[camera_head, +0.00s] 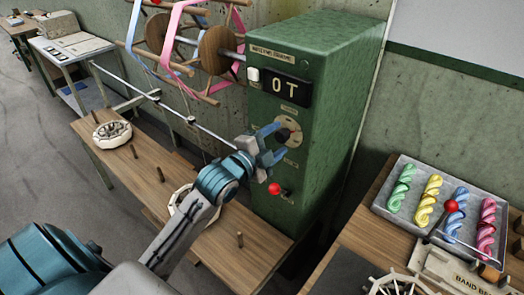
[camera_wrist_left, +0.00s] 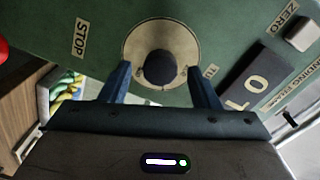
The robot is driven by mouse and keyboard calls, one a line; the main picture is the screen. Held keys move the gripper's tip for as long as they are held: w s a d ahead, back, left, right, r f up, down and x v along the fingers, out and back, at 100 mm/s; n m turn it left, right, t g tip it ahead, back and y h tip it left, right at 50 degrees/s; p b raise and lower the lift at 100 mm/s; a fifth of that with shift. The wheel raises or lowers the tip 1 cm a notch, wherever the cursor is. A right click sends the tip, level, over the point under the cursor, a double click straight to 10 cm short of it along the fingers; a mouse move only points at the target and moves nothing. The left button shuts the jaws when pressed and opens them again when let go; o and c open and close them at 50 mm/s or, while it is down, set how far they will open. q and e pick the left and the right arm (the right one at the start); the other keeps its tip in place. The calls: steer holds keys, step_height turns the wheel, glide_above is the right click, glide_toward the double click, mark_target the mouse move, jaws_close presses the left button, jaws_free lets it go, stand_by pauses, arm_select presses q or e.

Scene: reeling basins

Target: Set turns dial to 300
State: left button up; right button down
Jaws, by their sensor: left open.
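The turns dial (camera_head: 289,131) is a dark round knob on a pale disc, on the front of the green cabinet (camera_head: 330,80). In the wrist view the dial's dark knob (camera_wrist_left: 159,68) sits between and just ahead of the fingertips. My left gripper (camera_head: 275,142) is open in front of the dial, one finger on each side; whether the fingers touch the knob I cannot tell. It also shows in the wrist view (camera_wrist_left: 161,77). The display (camera_head: 285,86) above the dial reads "0 T". My right gripper is not in view.
A white button (camera_head: 253,75), labelled ZERO in the wrist view, sits left of the display. A red knob (camera_head: 274,189) is below the dial. A tray (camera_head: 415,229) with coloured skeins lies on the right table. Reels with pink and blue bands (camera_head: 177,40) stand left of the cabinet.

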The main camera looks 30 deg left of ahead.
arm_select(q)
steer(key=s+a, duration=0.1)
steer(key=s, duration=0.8)
steer(key=shift+s+a+r+b, duration=0.15)
steer(key=shift+s+a+b, duration=0.05)
steer(key=shift+s+b, duration=0.1)
